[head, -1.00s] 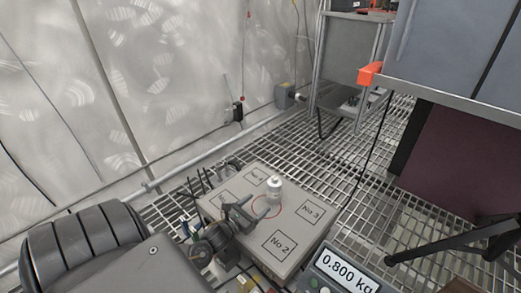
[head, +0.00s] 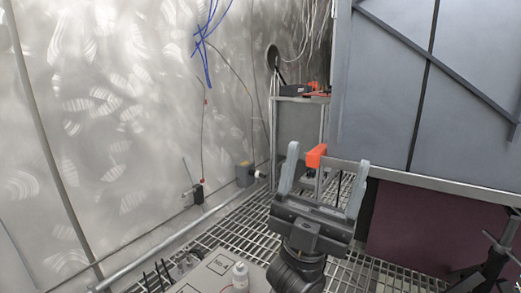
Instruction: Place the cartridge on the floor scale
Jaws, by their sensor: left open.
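The cartridge (head: 240,277), a small white cylinder with a narrower top, stands upright on the floor scale (head: 206,269) at the bottom edge of the head view. The scale is a pale grey platform with printed label boxes; only its far part shows. My left gripper (head: 327,158) is open and empty, its two grey fingers pointing up and wide apart. It is raised, to the right of the cartridge and clear of it. My right gripper is not in view.
A steel grating floor (head: 345,272) surrounds the scale. A metal stand (head: 298,125) with an orange-and-black item on top stands at the back. A grey cabinet (head: 440,90) is at right, with an orange block (head: 316,155) at its corner. A metal wall (head: 120,120) closes the left.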

